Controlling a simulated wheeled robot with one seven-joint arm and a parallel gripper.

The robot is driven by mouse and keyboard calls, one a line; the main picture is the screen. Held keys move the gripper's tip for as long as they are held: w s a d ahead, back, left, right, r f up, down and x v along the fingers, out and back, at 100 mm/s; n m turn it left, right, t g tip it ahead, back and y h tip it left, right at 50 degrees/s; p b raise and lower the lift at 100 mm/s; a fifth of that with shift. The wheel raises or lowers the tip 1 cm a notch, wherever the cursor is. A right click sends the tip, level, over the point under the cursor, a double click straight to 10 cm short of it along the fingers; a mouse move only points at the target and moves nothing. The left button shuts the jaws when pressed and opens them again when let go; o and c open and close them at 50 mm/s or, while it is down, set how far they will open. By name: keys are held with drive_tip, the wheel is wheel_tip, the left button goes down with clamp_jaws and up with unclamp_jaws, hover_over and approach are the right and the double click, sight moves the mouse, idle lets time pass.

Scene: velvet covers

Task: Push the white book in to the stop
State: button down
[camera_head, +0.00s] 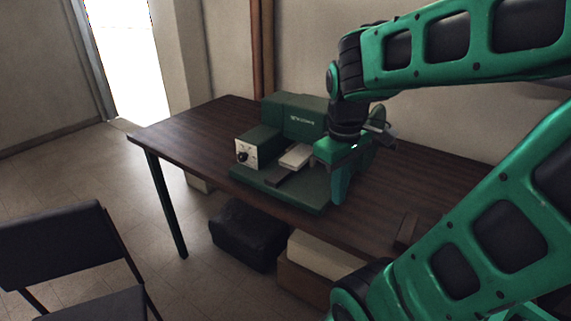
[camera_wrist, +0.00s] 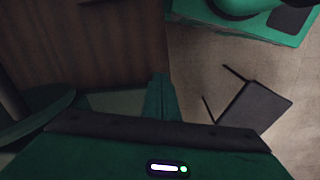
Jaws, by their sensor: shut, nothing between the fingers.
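The white book (camera_head: 296,157) is a small pale block lying on the green machine (camera_head: 303,117), on the upper body's front side, above the green base plate. A dark strip (camera_head: 279,177) lies in front of it. My gripper (camera_head: 339,190) points down with its green fingers shut, to the right of the book and over the right part of the base. Whether it touches the machine I cannot tell. In the wrist view the shut fingers (camera_wrist: 162,97) show beside the table edge, and I cannot make out the book there.
The machine stands on a dark wooden table (camera_head: 180,135) with free top to its left. A white panel with a black knob (camera_head: 243,154) faces front. A dark bag (camera_head: 247,235) and boxes (camera_head: 315,262) are under the table. A black chair (camera_head: 62,250) stands at lower left.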

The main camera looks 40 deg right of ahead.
drive_tip(key=w+r+n+h, duration=0.1)
drive_tip(key=w+r+n, duration=0.2)
drive_tip(key=w+n, duration=0.65)
drive_tip(key=n+t, duration=0.1)
drive_tip(key=n, duration=1.2)
approach(289, 171)
drive_tip(key=s+a+r, duration=0.3)
drive_tip(key=a, duration=0.2)
drive_tip(key=shift+h, duration=0.4)
drive_tip(key=x, duration=0.9)
drive_tip(key=shift+w, duration=0.25)
drive_tip(key=shift+w+d+f, duration=0.1)
drive_tip(key=shift+w+d, duration=0.15)
drive_tip(key=shift+d, duration=0.25)
drive_tip(key=shift+w+d+f, duration=0.1)
drive_tip(key=shift+w+d, duration=0.2)
drive_tip(key=shift+d, duration=0.2)
drive_tip(key=shift+w+d, duration=0.35)
drive_tip(key=shift+d, duration=0.45)
drive_tip(key=shift+w, duration=0.15)
